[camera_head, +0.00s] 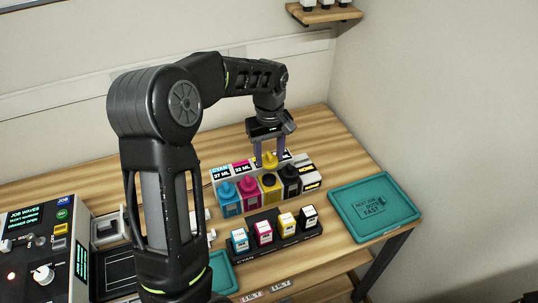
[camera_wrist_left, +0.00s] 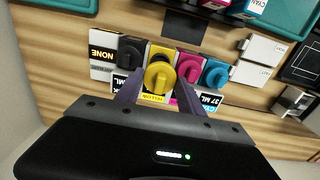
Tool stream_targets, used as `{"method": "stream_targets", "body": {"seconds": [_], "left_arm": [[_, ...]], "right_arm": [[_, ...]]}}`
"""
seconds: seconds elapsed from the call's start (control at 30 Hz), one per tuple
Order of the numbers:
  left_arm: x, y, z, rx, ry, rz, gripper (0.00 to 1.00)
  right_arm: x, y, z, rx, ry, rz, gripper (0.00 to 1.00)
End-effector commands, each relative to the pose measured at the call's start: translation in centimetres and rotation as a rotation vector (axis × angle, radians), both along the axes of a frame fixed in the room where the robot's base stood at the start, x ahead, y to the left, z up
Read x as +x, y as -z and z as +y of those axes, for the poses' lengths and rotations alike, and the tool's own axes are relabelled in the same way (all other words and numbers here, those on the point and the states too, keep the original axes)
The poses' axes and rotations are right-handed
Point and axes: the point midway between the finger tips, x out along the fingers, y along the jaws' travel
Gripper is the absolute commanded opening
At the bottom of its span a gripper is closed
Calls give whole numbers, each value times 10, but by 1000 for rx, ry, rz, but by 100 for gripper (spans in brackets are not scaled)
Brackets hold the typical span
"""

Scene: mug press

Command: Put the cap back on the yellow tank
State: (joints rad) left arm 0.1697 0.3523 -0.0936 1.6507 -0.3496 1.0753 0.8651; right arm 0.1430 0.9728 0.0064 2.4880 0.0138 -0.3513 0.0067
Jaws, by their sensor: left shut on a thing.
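My left gripper (camera_head: 271,160) reaches down over the row of tanks, its two purple fingers shut on the yellow cap (camera_head: 270,159). The cap also shows between the fingers in the left wrist view (camera_wrist_left: 160,76), where it looks larger than the other caps. The yellow tank (camera_head: 270,190) stands in the row between the magenta and black tanks. The cap is above the tank's top and roughly in line with it; I cannot tell whether they touch. The cap hides much of the tank's opening in the left wrist view. My right gripper is not in view.
The cyan tank (camera_head: 230,205), magenta tank (camera_head: 251,197) and black tank (camera_head: 290,182) stand close beside it with caps on. In front is a dark rack (camera_head: 270,241) of small cartridges. A teal tray (camera_head: 375,209) lies at the right, a control panel (camera_head: 40,255) at the left.

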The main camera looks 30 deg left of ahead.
Motion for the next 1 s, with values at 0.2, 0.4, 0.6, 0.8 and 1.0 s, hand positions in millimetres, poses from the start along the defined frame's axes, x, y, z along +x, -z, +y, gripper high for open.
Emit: {"method": "stream_targets", "body": {"seconds": [0.2,0.4,0.6,0.8,1.0], "left_arm": [[0,12,0,0,0,0,8],[-1,30,0,0,0,1,8],[0,50,0,0,0,0,8],[0,61,0,0,0,0,8],[0,64,0,0,0,0,8]], "right_arm": [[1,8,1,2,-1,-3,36],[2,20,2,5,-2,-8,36],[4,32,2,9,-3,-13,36],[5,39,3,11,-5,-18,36],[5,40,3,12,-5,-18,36]]}}
